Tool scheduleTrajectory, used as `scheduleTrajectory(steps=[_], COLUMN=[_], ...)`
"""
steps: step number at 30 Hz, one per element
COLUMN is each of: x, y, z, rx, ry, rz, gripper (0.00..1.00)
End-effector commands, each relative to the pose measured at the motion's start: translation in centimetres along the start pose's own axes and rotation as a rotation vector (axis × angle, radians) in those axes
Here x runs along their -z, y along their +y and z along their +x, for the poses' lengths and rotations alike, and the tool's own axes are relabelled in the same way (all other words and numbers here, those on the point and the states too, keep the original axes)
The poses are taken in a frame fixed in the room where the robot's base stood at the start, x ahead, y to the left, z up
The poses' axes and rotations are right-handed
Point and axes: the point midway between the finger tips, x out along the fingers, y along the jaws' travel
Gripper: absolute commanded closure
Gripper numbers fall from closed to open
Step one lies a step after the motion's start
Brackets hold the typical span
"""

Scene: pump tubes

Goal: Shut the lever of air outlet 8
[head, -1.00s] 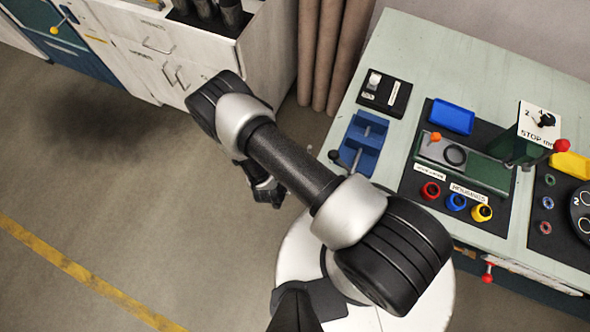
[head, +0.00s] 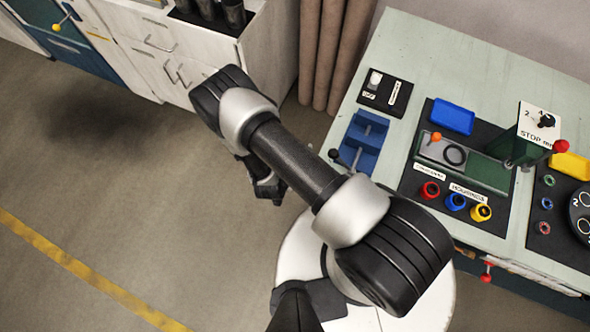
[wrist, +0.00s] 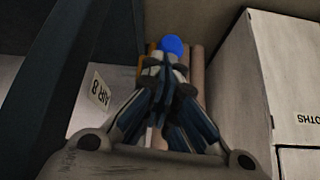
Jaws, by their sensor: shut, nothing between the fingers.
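A label reading AIR 8 (wrist: 101,90) is on a pale surface at the left in the wrist view. A round blue knob (wrist: 172,44) shows just past my fingertips; it looks like the lever's end, but the rest of the lever and the outlet are hidden behind the fingers. My gripper (wrist: 166,72) is shut and empty, its tips close to the knob in the picture; I cannot tell whether they touch. In the head view my gripper (head: 272,188) hangs low beside the bench, and the label and blue knob do not show.
The bench (head: 425,62) carries a blue vise-like block (head: 361,143), trays and coloured rings. A red-knobbed lever (head: 487,266) is on its front. A white cabinet (head: 270,50) and brown pipes (head: 332,55) stand behind. In the wrist view a white box-like cabinet (wrist: 285,75) bounds the right. Open floor lies left.

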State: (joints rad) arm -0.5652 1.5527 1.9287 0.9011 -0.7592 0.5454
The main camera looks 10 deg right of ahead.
Motion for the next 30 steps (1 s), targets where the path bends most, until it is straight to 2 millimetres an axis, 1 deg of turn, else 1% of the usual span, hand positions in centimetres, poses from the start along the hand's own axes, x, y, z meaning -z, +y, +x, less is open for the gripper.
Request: scheduleTrajectory(steps=[1,4,5,6,18,24,30], x=[1.1,2.8,2.4,1.4,-4.0,-5.2,-5.4], y=[-0.3,-0.9,-0.9,-0.8,-0.2,-0.1,0.0], z=[-0.8,-1.7,-1.9,-2.3,-6.5,-7.4,-7.5], rx=[0.001,0.003,0.005,0.006,0.007,0.006,0.005], ry=[0.002,0.003,0.002,0.001,0.003,0.004,0.004], rz=[0.005,0.006,-0.001,-0.008,-0.004,0.0,0.002], gripper=[1.0,1.0,1.0,1.0,1.0,1.0,1.0])
